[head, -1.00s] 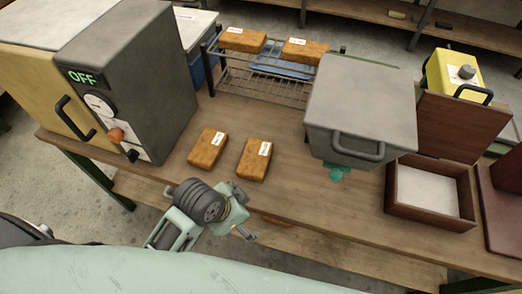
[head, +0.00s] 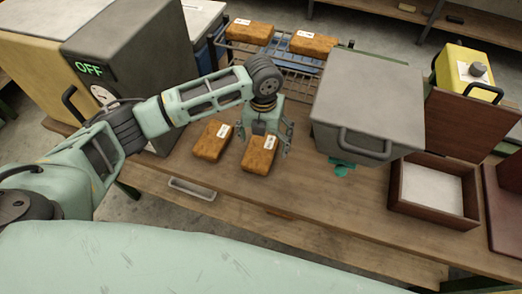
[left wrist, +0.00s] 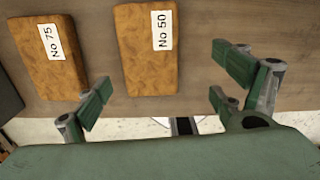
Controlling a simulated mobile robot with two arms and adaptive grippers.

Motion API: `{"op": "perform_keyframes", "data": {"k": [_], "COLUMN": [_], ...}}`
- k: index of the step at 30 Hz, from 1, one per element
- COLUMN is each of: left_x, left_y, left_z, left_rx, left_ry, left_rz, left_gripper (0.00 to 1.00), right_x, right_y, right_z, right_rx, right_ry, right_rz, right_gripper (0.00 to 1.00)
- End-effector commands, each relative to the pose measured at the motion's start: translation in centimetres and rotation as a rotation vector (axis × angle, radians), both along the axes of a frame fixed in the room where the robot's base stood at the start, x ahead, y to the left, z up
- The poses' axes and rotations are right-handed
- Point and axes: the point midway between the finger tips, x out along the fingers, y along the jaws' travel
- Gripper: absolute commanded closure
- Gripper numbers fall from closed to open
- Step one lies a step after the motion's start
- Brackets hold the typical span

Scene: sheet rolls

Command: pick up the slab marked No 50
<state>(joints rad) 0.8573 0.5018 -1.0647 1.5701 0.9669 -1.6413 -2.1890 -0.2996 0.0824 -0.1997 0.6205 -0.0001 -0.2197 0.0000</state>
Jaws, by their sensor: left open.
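The slab marked No 50 (left wrist: 148,55) is an orange-brown block with a white label, lying flat on the wooden table. In the head view it is the right one (head: 258,158) of two slabs on the near part of the table. The slab marked No 75 (left wrist: 45,60) lies to its left, and also shows in the head view (head: 211,142). My left gripper (head: 264,141) is open and empty above the No 50 slab, fingers pointing down. In the left wrist view its spread fingers (left wrist: 162,88) show nearer the camera than the slabs. My right gripper is not in view.
A wire rack (head: 290,70) behind holds two more slabs. A grey lidded bin (head: 367,100) stands close on the right, and an open brown box (head: 432,190) beyond it. A dark grey machine reading OFF (head: 140,50) stands left. The table front is mostly clear.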

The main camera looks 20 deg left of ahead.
Motion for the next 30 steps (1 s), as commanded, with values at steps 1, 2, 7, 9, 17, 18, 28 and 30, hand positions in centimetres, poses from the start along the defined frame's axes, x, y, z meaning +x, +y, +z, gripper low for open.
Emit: {"op": "perform_keyframes", "data": {"k": [1, 2, 7, 9, 17, 18, 28, 30], "left_x": [0.6, 0.7, 0.9, 0.9, 0.7, 0.7, 0.8, 0.8], "left_y": [0.7, 0.9, 1.3, 1.3, 1.4, 1.5, 1.4, 1.4], "left_z": [0.4, 0.6, -0.4, -1.2, -4.4, -5.2, -7.1, -7.1], "left_rx": [0.014, 0.019, 0.024, 0.025, 0.024, 0.025, 0.023, 0.023], "left_ry": [0.000, 0.002, 0.010, 0.009, 0.010, 0.009, 0.004, 0.004], "left_rz": [-0.030, -0.046, -0.072, -0.072, -0.070, -0.070, -0.072, -0.071], "left_gripper": [0.12, 0.12, 0.12, 0.12, 0.12, 0.12, 0.12, 0.12], "right_x": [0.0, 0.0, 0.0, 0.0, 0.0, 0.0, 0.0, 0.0], "right_y": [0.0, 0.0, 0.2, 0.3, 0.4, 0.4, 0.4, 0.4], "right_z": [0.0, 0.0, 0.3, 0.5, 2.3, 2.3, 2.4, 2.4], "right_rx": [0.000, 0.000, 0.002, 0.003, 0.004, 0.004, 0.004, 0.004], "right_ry": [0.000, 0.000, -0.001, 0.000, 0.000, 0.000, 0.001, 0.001], "right_rz": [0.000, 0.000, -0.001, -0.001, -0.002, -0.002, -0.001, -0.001], "right_gripper": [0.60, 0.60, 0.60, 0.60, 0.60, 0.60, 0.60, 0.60]}}
